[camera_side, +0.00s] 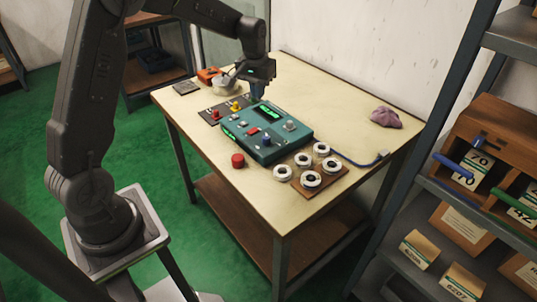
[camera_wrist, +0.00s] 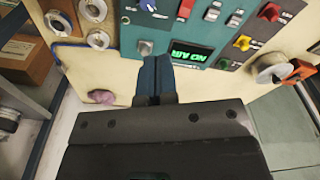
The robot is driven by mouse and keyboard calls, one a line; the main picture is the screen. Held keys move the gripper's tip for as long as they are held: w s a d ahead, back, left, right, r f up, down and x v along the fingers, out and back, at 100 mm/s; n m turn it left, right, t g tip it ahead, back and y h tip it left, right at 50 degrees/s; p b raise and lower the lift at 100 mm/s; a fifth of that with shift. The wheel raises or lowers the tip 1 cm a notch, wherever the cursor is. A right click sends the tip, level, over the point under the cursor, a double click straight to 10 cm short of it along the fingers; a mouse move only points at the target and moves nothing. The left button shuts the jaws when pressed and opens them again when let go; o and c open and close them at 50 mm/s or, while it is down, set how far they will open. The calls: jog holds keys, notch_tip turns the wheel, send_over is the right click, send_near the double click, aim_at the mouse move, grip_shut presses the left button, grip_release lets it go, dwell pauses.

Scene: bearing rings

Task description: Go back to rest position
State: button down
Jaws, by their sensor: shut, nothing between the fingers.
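My gripper (camera_side: 257,91) is above the back part of the teal control box (camera_side: 269,150), near its green-lit display. In the wrist view my gripper (camera_wrist: 152,62) shows its two blue fingers side by side, shut and empty. The teal box shows in the wrist view with its display (camera_wrist: 191,53) reading green text just right of the fingers. I cannot tell how far the fingertips are above the box. Several white bearing rings (camera_side: 311,180) sit at the front of the table, some on a brown board (camera_side: 327,186).
A shelf with boxes (camera_side: 464,225) stands at right. The table's right part is mostly free.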

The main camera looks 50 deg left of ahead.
jog(key=s+d+r+m+t, duration=0.2)
jog(key=s+d+r, duration=0.85)
jog(key=s, duration=0.25)
jog(key=s+d+m+t, duration=0.2)
jog(key=s+d, duration=0.3)
jog(key=s, duration=0.8)
jog(key=shift+s+d+r+m, duration=0.2)
jog(key=shift+s+r+m, duration=0.2)
